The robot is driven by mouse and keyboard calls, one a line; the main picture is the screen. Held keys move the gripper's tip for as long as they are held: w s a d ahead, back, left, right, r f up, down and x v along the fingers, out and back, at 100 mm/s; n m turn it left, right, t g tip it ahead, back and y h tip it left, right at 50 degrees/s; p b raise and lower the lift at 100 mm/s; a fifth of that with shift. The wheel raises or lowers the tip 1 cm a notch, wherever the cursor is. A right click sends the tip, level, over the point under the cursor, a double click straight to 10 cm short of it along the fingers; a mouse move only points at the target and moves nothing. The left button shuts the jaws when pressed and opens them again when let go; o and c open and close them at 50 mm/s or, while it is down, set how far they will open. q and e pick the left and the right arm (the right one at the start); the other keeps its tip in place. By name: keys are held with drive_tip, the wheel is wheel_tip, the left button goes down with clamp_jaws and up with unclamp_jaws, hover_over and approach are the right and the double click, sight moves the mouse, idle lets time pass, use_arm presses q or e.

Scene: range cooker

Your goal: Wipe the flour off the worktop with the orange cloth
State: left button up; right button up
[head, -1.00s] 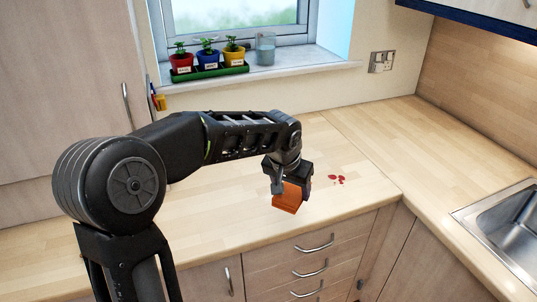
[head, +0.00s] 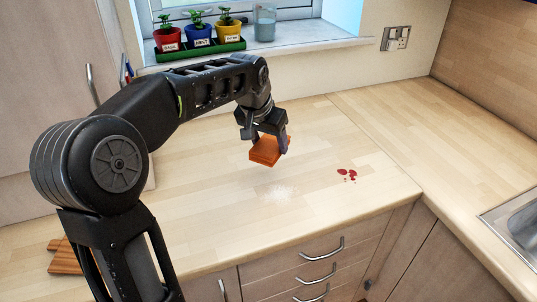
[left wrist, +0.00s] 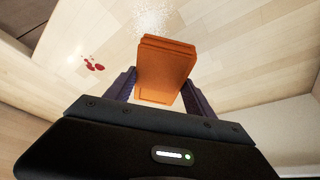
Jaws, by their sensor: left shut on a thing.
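The orange cloth (head: 265,152) is a folded block held between the fingers of my left gripper (head: 268,140), which is shut on it. In the head view the cloth is over the worktop (head: 220,215), behind the flour; I cannot tell whether it touches the surface. The flour (head: 279,193) is a pale white patch in front of the cloth. In the left wrist view the cloth (left wrist: 165,70) sits between the fingers, and the flour (left wrist: 155,18) shows beyond it at the top. My right gripper is not in view.
Red spots (head: 347,175) lie on the worktop right of the flour; they also show in the left wrist view (left wrist: 94,64). A sink (head: 515,235) is at the right edge. Potted herbs (head: 199,40) and a glass (head: 265,22) stand on the windowsill. A wooden item (head: 64,256) is at lower left.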

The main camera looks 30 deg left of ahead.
use_arm(q)
drive_tip(key=shift+w+a+f+b, duration=0.1)
drive_tip(key=shift+w+f+b, duration=0.05)
drive_tip(key=shift+f+b, duration=0.9)
drive_tip(key=shift+w+a+f+b, duration=0.15)
drive_tip(key=shift+f+b, duration=0.55)
drive_tip(key=shift+f, duration=0.5)
drive_tip(key=shift+d, duration=0.1)
